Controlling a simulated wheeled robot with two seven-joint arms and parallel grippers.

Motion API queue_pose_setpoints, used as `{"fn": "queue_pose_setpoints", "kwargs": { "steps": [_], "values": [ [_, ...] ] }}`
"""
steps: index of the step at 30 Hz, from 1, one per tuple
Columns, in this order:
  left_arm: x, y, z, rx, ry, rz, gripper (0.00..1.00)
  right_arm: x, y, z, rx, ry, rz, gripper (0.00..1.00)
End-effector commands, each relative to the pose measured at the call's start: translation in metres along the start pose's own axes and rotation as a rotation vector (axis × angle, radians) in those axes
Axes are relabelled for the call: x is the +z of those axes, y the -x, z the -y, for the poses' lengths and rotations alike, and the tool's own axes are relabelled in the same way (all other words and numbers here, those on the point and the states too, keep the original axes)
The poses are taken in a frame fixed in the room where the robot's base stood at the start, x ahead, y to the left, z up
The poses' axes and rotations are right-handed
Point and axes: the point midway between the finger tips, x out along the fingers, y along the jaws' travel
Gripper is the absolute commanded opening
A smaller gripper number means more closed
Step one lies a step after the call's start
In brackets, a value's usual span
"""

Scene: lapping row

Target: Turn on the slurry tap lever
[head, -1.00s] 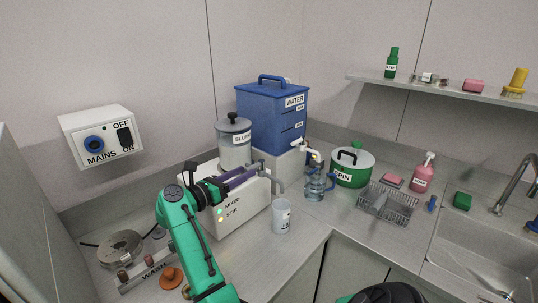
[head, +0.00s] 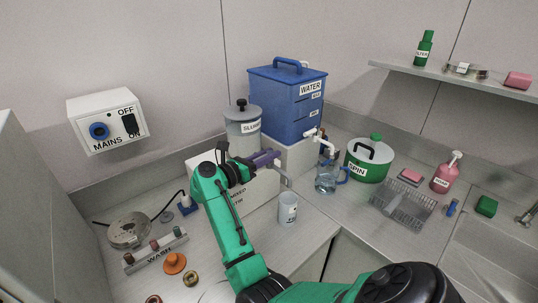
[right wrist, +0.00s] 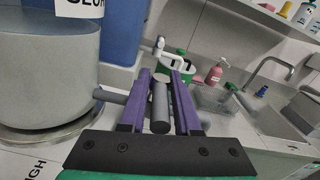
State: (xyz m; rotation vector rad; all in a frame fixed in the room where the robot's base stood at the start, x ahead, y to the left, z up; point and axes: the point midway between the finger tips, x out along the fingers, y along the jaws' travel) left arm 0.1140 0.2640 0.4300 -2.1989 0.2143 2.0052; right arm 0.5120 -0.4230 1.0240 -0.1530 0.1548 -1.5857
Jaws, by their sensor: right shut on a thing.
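The grey slurry pot (head: 243,134) stands on a white box (head: 262,192) at the back of the bench. Its tap spout (head: 288,181) sticks out at the box's front right. My right gripper (head: 274,158), with purple fingers, is at the tap top. In the right wrist view, its fingers (right wrist: 160,84) are shut on a grey cylindrical tap lever (right wrist: 159,110), one on each side. The fingers partly hide the lever in the head view. A pale cup (head: 288,208) stands below the spout. My left gripper is not in view.
A blue water tank (head: 285,105) with a white tap stands behind. A glass jug (head: 327,178), green spin pot (head: 368,160) and wire rack (head: 402,207) stand to the right.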

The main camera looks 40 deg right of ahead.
Motion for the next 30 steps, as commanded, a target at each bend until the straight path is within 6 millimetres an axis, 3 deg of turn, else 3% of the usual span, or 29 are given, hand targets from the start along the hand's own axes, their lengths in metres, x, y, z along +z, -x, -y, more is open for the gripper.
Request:
{"fn": "queue_pose_setpoints", "kwargs": {
  "steps": [30],
  "values": [
    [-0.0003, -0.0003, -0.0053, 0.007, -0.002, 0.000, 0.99, 0.0004, -0.0015, 0.0010, -0.004, 0.003, 0.002, 0.00]
  ]
}}
